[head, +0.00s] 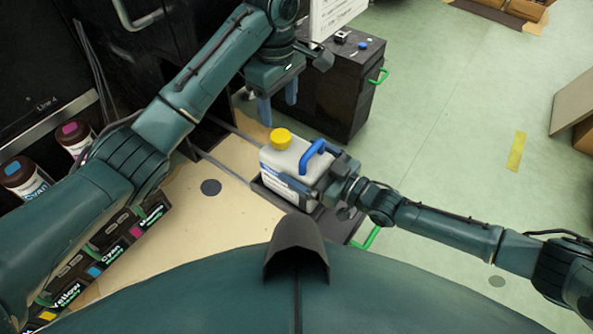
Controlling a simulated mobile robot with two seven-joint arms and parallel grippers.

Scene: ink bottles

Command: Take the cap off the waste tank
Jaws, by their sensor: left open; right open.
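The cap is on the tank. My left gripper (279,112) is open, fingers pointing down, above and just behind the cap and apart from it. My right gripper (326,182) is at the right side of the tank, near the handle.
Brown-white ink bottles (24,178) and ink boxes (110,235) stand at the left. A black cabinet (338,95) with green handles stands behind the tank. The tan surface (200,240) left of the tank is mostly clear. Green floor lies open at the right.

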